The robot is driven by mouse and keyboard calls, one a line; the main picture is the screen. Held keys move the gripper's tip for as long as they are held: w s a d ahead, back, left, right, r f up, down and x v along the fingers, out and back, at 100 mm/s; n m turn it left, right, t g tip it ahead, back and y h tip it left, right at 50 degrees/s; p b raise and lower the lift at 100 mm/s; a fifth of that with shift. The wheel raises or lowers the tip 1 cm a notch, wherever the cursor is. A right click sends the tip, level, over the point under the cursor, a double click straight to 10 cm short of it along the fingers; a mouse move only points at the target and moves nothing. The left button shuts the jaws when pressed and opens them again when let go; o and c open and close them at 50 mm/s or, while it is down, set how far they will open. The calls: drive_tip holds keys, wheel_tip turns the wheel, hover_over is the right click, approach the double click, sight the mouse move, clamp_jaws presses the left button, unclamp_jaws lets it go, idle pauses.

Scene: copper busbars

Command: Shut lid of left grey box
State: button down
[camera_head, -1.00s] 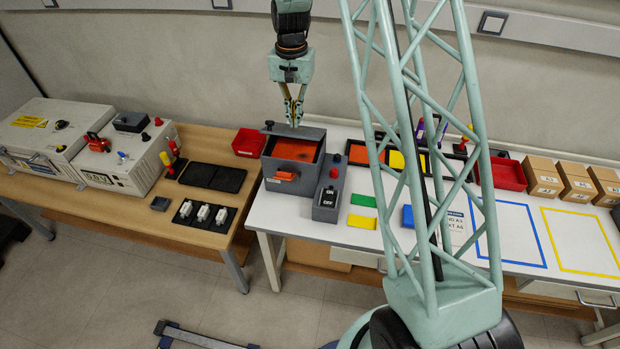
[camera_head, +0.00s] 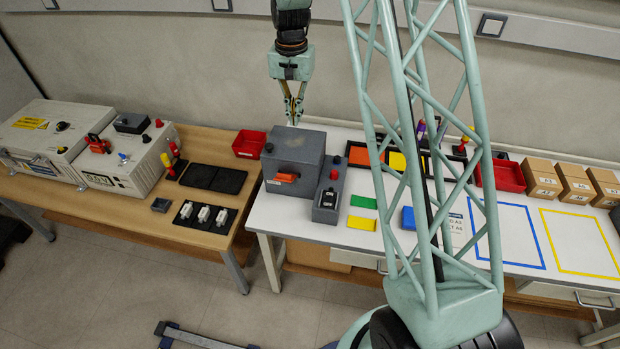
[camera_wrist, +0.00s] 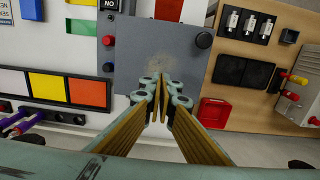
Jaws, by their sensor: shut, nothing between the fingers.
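A dark knob (camera_head: 269,147) sits at the lid's left edge. My gripper (camera_head: 293,121) is shut and empty, pointing down just above the lid's back edge. In the wrist view my gripper (camera_wrist: 159,118) shows its fingertips together over the grey lid (camera_wrist: 160,55); whether they touch it I cannot tell.
A grey switch box (camera_head: 328,195) with a red button stands right of the grey box. A red bin (camera_head: 249,143) is close on its left. Coloured plates and trays (camera_head: 376,157) lie to the right. Space above the box's front is clear.

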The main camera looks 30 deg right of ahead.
wheel_tip(320, 180, up, 7)
drive_tip(key=p, duration=0.3)
drive_tip(key=shift+r, duration=0.2)
idle(0.3)
idle(0.7)
idle(0.3)
drive_tip(key=s+a+r+n+t+b, duration=0.1)
drive_tip(key=s+a+r+b, duration=0.15)
drive_tip(key=s+r, duration=0.4)
drive_tip(key=s+a+r+n+b, duration=0.1)
drive_tip(key=s+a+r+n, duration=0.1)
drive_tip(key=s+a+r, duration=0.35)
drive_tip(key=s+a+r+n+t+b, duration=0.1)
drive_tip(key=s+a+r+b, duration=0.1)
drive_tip(key=s+r, duration=0.55)
drive_tip(key=s+a+n+t+b, duration=0.1)
drive_tip(key=s+a+n+b, duration=0.1)
drive_tip(key=s, duration=1.3)
drive_tip(key=s+a+f+n+t+b, duration=0.1)
drive_tip(key=s+a+n+b, duration=0.1)
drive_tip(key=s, duration=1.2)
drive_tip(key=shift+s+a+b, duration=0.35)
drive_tip(key=shift+a+b, duration=0.3)
